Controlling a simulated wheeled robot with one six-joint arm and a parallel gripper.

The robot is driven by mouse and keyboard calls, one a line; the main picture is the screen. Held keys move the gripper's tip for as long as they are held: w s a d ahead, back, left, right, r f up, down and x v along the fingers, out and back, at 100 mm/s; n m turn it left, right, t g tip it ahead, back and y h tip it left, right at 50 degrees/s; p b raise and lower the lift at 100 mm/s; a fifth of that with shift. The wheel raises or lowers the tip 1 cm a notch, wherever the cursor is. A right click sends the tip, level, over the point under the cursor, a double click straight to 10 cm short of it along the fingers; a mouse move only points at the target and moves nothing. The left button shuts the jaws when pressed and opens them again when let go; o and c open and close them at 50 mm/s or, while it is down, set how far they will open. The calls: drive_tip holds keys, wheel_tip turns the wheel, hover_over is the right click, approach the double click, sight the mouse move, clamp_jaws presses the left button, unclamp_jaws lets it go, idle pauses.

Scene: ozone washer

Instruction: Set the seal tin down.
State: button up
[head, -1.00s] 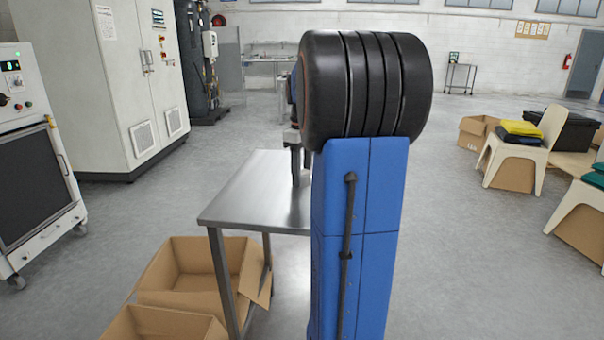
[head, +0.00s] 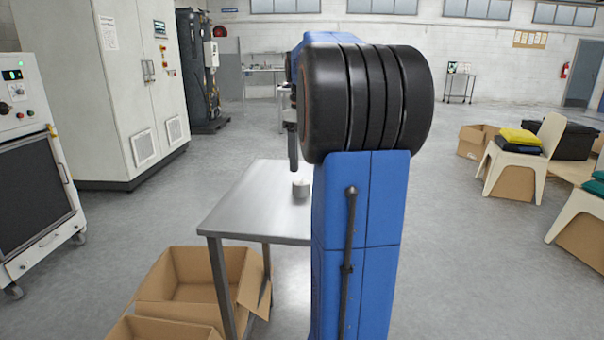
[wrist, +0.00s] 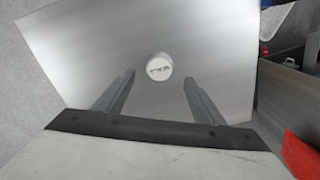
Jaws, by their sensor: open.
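The seal tin (head: 301,188) is a small round grey tin with a pale top, standing upright on the steel table (head: 245,205). In the wrist view the tin (wrist: 159,66) shows its white lid with a dark mark, lying ahead of and between the fingertips. My gripper (wrist: 155,85) is open and empty, its two fingers apart from the tin. In the head view a finger of my gripper (head: 293,150) hangs above the table, clear of the tin. My blue and black arm hides the table's right part.
Open cardboard boxes (head: 205,262) sit on the floor by the table's left side. A grey cabinet (head: 95,80) and a control unit (head: 40,150) stand at the left. Chairs (head: 525,155) with folded cloths stand at the right. The tabletop left of the tin is clear.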

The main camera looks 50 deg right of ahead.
drive_tip(key=shift+r, duration=1.8)
drive_tip(key=s+a+f, duration=0.2)
drive_tip(key=a, duration=0.5)
drive_tip(key=s+a+f+t, duration=0.1)
drive_tip(key=s+a+f, duration=0.1)
drive_tip(key=a, duration=0.5)
drive_tip(key=s+a+f+m+t, duration=0.1)
drive_tip(key=s+a+f, duration=0.1)
drive_tip(key=a, duration=0.5)
drive_tip(key=shift+a+f+h, duration=0.15)
drive_tip(key=shift+f+h, duration=0.25)
drive_tip(key=shift+f, duration=0.15)
drive_tip(key=s+a+f+m+t, duration=0.1)
drive_tip(key=s+a+f+t, duration=0.1)
drive_tip(key=s+a+f, duration=1)
wheel_tip(320, 180, down, 3)
drive_tip(key=shift+s+a+r+t+y, duration=0.1)
drive_tip(key=shift+s+a+t+y, duration=0.05)
drive_tip(key=shift+a+t+y, duration=0.25)
